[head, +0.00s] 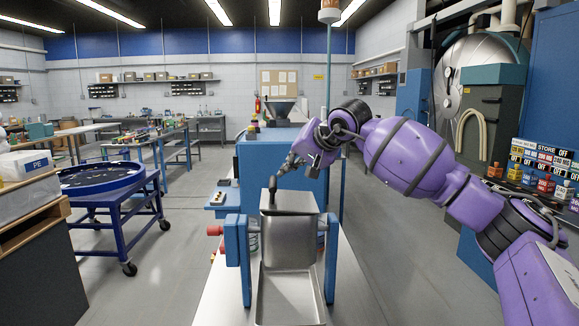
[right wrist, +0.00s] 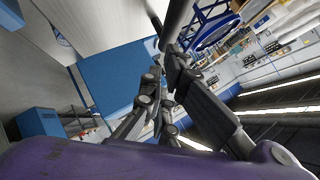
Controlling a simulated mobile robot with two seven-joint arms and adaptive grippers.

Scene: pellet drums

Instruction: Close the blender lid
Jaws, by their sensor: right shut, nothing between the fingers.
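The blender is a steel bin (head: 288,240) held in a blue frame (head: 238,270) on a pale bench. Its lid (head: 292,200) is a grey metal plate that lies roughly flat over the bin's top; I cannot tell whether it is fully seated. A black handle (head: 272,187) stands up at the lid's left side. My right gripper (head: 283,171) is shut and empty, just above and right of the handle; I cannot tell whether they touch. In the right wrist view its fingers (right wrist: 172,55) are together near a dark bar, probably the handle. My left gripper is out of view.
A steel tray (head: 289,297) sits below the bin. A red knob (head: 214,230) sticks out left of the frame. A blue cabinet (head: 265,165) with a hopper stands behind. A blue cart (head: 105,185) is at left. The floor between cart and bench is clear.

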